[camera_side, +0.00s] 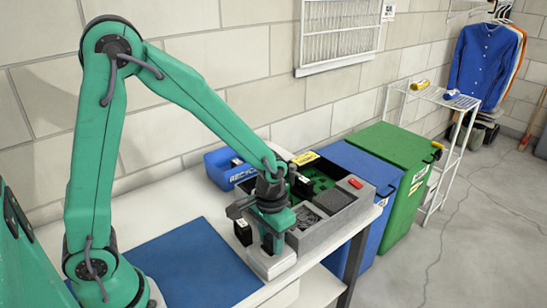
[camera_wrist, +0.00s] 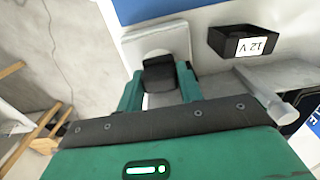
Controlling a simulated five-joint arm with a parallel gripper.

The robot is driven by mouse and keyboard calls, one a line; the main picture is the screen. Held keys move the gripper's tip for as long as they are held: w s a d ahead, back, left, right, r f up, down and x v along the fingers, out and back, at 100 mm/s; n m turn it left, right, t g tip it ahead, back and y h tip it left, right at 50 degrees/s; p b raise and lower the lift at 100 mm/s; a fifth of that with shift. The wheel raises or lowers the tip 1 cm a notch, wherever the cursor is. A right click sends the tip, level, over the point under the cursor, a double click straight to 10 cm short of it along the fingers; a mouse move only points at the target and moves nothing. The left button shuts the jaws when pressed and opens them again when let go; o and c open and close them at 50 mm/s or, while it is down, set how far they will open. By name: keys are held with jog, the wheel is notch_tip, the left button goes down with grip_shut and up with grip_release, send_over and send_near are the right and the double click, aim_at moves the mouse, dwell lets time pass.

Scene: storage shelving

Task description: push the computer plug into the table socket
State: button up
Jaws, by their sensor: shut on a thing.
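My gripper (camera_side: 269,245) points down at the front edge of the table, directly over a light grey block that looks like the table socket (camera_side: 268,266). In the wrist view its two teal fingers (camera_wrist: 160,92) are shut on a black plug (camera_wrist: 158,76). The socket (camera_wrist: 157,40) shows there as a pale rounded-corner block just beyond the plug. The plug overlaps the block's near part in the picture. The plug's front end and the socket's opening are hidden, so I cannot tell whether the plug is in.
A black box marked 12 V (camera_wrist: 230,44) stands close beside the socket. A grey compartment tray (camera_side: 343,218) is right of my gripper, with a blue bin (camera_side: 224,175) behind. A blue mat (camera_side: 195,268) lies left. The table edge drops to the floor at the right.

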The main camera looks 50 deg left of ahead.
jog(key=shift+f, duration=0.1)
jog(key=o, duration=1)
jog(key=shift+r, duration=3.95)
jog(key=shift+r, duration=0.1)
